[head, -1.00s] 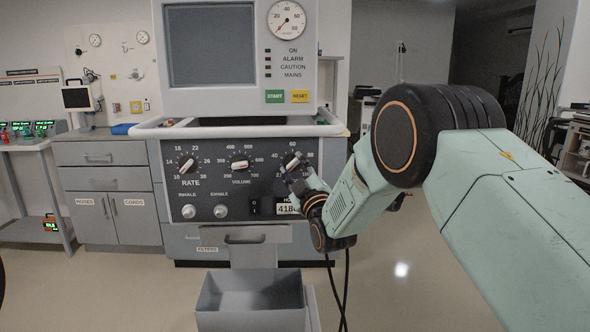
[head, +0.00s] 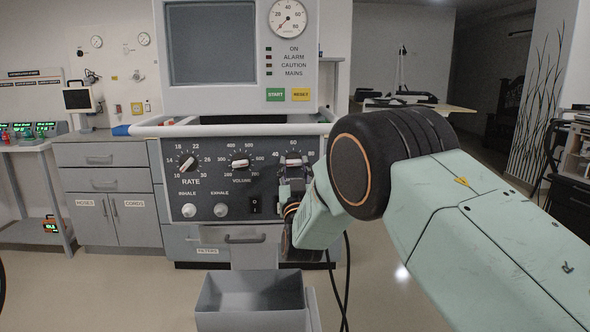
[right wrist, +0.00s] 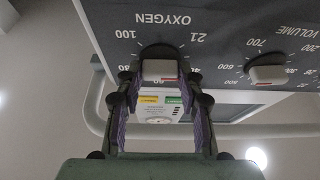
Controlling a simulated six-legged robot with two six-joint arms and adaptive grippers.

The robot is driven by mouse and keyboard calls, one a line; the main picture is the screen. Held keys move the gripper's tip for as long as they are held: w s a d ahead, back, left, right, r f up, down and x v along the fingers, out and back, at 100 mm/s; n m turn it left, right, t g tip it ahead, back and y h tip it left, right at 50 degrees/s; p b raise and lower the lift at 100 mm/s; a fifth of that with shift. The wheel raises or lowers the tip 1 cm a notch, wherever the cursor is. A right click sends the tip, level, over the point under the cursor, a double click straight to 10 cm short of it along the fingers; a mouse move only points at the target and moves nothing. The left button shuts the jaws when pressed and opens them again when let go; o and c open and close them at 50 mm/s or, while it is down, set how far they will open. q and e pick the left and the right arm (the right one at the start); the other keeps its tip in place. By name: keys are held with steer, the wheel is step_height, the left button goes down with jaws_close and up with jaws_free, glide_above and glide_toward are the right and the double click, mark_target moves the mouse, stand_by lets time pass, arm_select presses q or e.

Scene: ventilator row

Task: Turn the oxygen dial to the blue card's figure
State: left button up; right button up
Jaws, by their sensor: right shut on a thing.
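My right gripper (right wrist: 160,88) is shut on the dial, with a finger on either side. In the head view my right gripper (head: 291,170) covers most of the dial, so its setting is hard to read there. No card with a readable figure shows. My left gripper is not in view.
The ventilator panel (head: 221,172) also holds the rate dial (head: 186,163), the volume dial (head: 239,164) and small inhale and exhale knobs. A rail (right wrist: 93,108) runs close to the gripper. A grey open bin (head: 250,296) stands below. A blue item (head: 121,130) shows at the counter.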

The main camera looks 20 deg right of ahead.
steer(key=shift+a+m+g+h, duration=0.1)
steer(key=shift+m+g+h, duration=0.2)
steer(key=shift+m+h, duration=0.95)
steer(key=shift+m+g+h, duration=0.3)
steer(key=shift+m+h, duration=0.15)
steer(key=shift+m, duration=1.6)
steer(key=shift+m+p, duration=0.3)
steer(key=o, duration=1.2)
steer(key=shift+c, duration=0.2)
steer(key=v, duration=0.7)
steer(key=shift+s, duration=0.25)
